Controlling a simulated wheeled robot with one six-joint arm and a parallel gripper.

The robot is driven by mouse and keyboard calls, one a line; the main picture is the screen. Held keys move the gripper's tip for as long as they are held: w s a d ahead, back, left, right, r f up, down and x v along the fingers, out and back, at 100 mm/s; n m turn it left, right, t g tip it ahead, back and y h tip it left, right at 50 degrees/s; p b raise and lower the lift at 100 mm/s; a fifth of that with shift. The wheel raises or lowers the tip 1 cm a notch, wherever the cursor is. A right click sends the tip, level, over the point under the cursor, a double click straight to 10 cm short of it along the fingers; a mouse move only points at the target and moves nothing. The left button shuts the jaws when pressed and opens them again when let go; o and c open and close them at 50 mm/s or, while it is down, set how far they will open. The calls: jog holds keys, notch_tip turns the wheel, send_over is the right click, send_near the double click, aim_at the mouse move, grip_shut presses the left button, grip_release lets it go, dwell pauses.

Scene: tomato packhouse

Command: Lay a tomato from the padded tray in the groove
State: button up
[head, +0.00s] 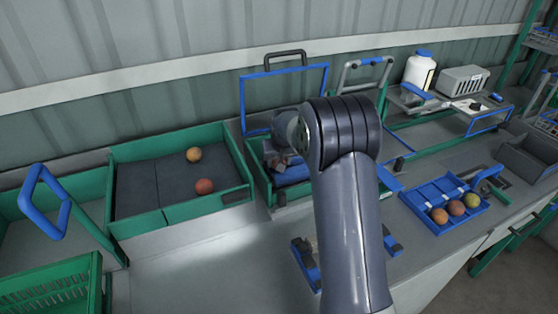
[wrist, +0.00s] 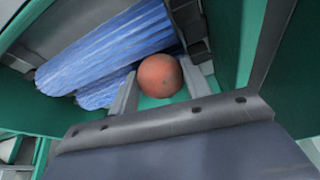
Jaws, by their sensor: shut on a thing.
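The padded tray (head: 137,188) is green-walled with a dark mat, at the left in the head view. An orange tomato (head: 194,154) and a red tomato (head: 204,187) lie in it, apart. My gripper (head: 279,160) is partly hidden by my arm, over a green-framed unit right of the tray. In the wrist view my gripper (wrist: 158,78) is shut on a reddish-orange tomato (wrist: 160,75). Two blue ribbed rollers (wrist: 105,55) lie beside it with a groove between them. The held tomato is near the rollers' right ends; I cannot tell whether it touches them.
A blue tray (head: 433,219) with several fruits stands on the counter at the right. A blue frame (head: 241,105) rises behind the rollers. A blue hoop (head: 40,203) stands at the far left. A white bottle (head: 420,69) is at the back. Clear counter (head: 220,260) lies in front.

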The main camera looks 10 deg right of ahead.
jog(key=shift+f, duration=0.2)
jog(key=o, duration=0.8)
jog(key=shift+c, duration=0.5)
jog(key=shift+c, duration=1)
jog(key=shift+r+p, duration=2.05)
jog(key=shift+r, duration=1.5)
